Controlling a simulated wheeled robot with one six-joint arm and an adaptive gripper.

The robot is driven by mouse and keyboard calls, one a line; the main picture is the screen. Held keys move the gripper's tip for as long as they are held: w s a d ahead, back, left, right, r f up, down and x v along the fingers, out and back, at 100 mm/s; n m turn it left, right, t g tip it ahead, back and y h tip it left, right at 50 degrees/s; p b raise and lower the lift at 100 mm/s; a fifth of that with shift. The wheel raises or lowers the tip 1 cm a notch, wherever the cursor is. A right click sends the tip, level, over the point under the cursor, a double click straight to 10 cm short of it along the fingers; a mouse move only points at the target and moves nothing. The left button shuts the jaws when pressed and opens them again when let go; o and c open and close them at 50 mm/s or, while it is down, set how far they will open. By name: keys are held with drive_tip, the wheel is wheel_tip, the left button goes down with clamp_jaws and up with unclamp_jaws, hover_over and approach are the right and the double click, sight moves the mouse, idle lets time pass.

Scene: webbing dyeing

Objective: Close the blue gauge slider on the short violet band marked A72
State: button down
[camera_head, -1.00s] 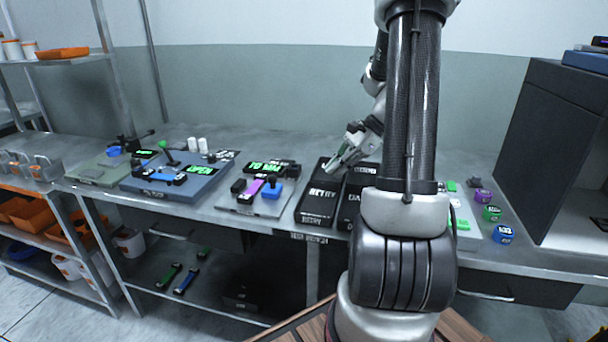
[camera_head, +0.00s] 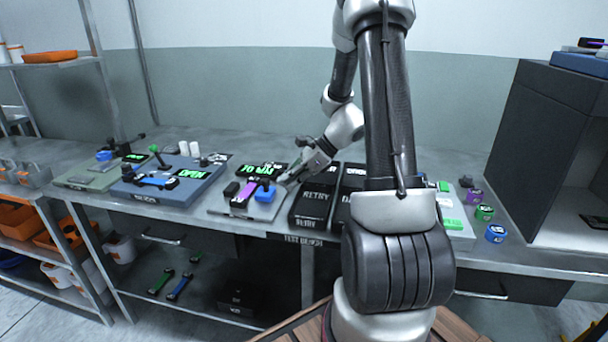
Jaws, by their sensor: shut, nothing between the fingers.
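The short violet band (camera_head: 245,191) lies on a light grey gauge plate on the bench, left of the arm. The blue gauge slider (camera_head: 265,194) sits at the right end of the band. A black block stands at the band's left end. A green-lit display (camera_head: 257,170) stands behind it. The marking A72 is too small to read. My gripper (camera_head: 287,182) is shut and empty, just right of the blue slider and a little above the bench. I cannot tell whether it touches the slider.
A black RETRY bin (camera_head: 315,198) stands right of the gauge, close under my gripper. A blue fixture (camera_head: 205,187) with an OPEN display stands to the left. Violet, green and blue spools (camera_head: 484,212) stand at the right, beside a dark cabinet (camera_head: 540,150).

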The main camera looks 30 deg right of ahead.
drive_tip(key=shift+w+a, duration=0.4)
drive_tip(key=shift+a, duration=0.3)
drive_tip(key=shift+w, duration=0.1)
